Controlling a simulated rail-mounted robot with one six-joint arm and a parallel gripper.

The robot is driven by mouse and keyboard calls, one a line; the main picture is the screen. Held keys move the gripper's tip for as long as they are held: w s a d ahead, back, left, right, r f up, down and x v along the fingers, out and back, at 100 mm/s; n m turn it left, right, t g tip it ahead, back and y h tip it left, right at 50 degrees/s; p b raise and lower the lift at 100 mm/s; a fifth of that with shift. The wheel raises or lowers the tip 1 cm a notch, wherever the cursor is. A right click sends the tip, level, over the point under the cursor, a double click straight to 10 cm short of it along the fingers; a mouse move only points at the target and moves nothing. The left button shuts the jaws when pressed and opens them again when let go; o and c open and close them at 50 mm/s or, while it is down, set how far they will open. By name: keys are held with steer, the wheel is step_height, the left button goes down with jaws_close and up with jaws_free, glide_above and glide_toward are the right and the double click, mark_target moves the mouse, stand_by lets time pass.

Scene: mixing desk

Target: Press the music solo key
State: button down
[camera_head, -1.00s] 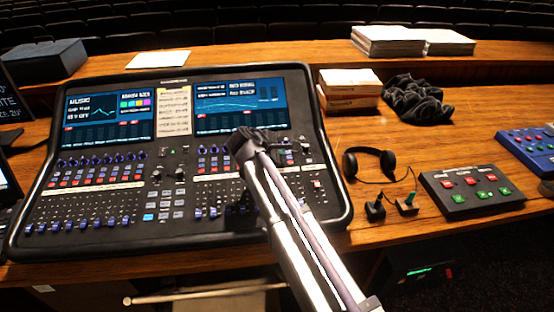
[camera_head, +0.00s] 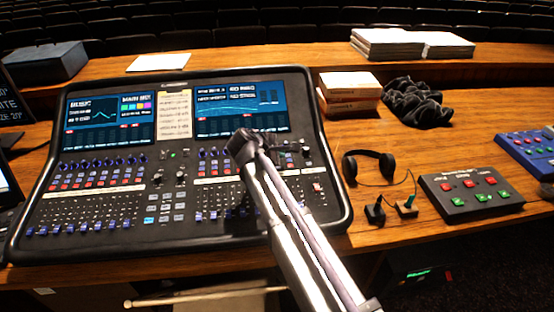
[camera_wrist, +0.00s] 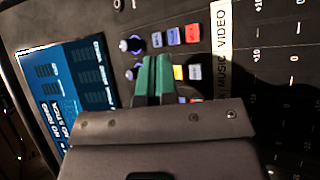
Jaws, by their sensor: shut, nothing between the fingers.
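The mixing desk (camera_head: 120,240) has two screens at its back. In the wrist view a white label strip (camera_wrist: 222,45) reads "MUSIC VIDEO". Beside the word MUSIC lie a yellow key (camera_wrist: 178,72) and a pale grey key (camera_wrist: 195,72); which of them is the solo key I cannot read. Blue and red keys lie beside VIDEO. My gripper (camera_wrist: 155,66) has green fingertips, shut together and empty. They are just left of the yellow key in that view; whether they touch the panel I cannot tell. In the head view my wrist hides the fingertips and keys beneath.
Knobs (camera_wrist: 136,45) stand close to the fingertips. Right of the desk are headphones (camera_head: 370,166), a black button box (camera_head: 470,188), small joysticks and a stack of boxes (camera_head: 350,90). A dark crumpled cloth (camera_head: 417,101) lies behind them.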

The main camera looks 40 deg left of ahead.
steer(key=shift+r, duration=0.15)
steer(key=r+p, duration=0.5)
steer(key=shift+s+d+r, duration=0.1)
steer(key=shift+s+d, duration=0.1)
stand_by(0.3)
stand_by(0.4)
